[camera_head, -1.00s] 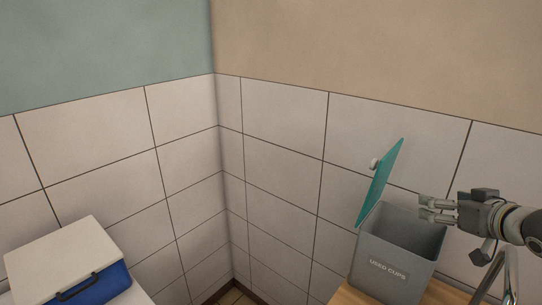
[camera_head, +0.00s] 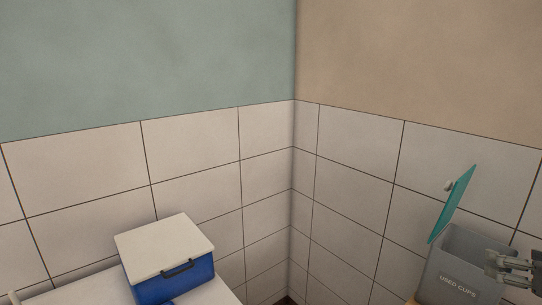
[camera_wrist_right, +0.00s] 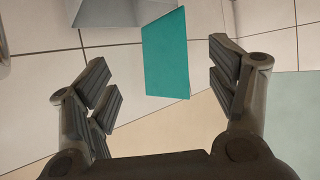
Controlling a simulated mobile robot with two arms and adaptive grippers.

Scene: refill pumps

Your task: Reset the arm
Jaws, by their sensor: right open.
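My right gripper (camera_head: 496,264) is at the lower right edge of the head view, in front of or over the right part of a grey bin (camera_head: 448,266) labelled "USED CUPS"; its exact depth is unclear. The gripper is open, and the right wrist view shows nothing between its fingers. The bin's teal lid (camera_head: 453,205), with a pale knob, stands up open on the bin's left side. The lid also shows beyond the fingers in the right wrist view (camera_wrist_right: 166,52). My left gripper is not in view.
A blue box (camera_head: 180,282) with a cream lid (camera_head: 164,246) and dark handle sits on a white surface (camera_head: 80,291) at lower left. Tiled walls meet in a corner between box and bin. A sliver of wooden surface shows under the bin.

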